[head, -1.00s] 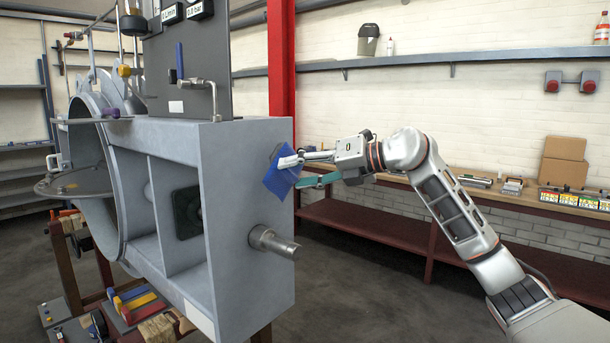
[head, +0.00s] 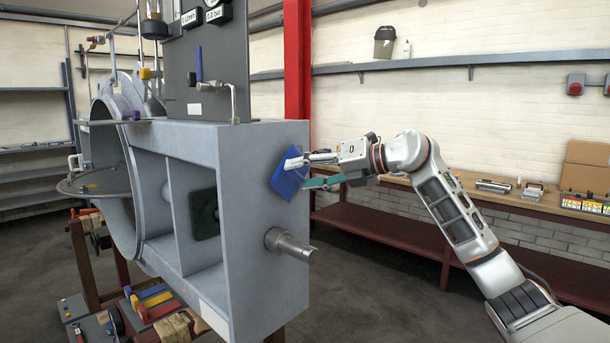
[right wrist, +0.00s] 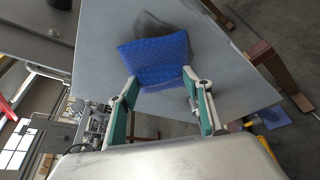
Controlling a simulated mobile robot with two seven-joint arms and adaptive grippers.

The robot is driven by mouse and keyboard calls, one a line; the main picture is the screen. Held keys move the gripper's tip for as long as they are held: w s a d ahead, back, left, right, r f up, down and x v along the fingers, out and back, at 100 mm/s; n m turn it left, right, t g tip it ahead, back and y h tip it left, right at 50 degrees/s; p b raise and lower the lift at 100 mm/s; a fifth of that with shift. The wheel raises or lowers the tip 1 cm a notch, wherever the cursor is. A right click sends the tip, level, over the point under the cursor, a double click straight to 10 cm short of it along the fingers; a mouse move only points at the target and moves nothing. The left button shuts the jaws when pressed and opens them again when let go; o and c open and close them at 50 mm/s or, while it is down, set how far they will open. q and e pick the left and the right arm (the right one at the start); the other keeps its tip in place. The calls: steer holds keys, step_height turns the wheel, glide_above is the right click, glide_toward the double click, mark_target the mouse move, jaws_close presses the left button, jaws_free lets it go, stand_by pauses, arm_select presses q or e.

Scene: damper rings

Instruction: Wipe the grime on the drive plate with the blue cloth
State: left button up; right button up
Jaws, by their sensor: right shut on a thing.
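The blue cloth (head: 289,180) is in my right gripper (head: 312,171), which is shut on it. The cloth is at the grey end face (head: 262,205) of the big housing, above the protruding shaft (head: 290,244); I take this face for the drive plate. In the right wrist view the cloth (right wrist: 155,52) spreads beyond the fingertips (right wrist: 160,84). A dark grime patch (right wrist: 160,22) shows on the plate past the cloth's far edge; the cloth may cover part of it. I cannot tell whether the cloth touches the plate. My left gripper is not in view.
A workbench (head: 425,191) runs along the back wall with boxes and small parts on it. A shelf (head: 440,64) with a bin is above. A red post (head: 297,70) stands behind the housing. Tools and coloured blocks (head: 147,300) lie low at the left. Open floor lies right of the housing.

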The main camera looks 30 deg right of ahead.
mark_target(303, 171)
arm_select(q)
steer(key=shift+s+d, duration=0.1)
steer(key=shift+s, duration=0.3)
arm_select(e)
steer(key=shift+w+a, duration=0.15)
steer(key=shift+w, duration=0.2)
arm_select(q)
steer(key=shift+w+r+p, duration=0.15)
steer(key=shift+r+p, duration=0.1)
steer(key=shift+p, duration=0.1)
arm_select(e)
steer(key=shift+w, duration=0.25)
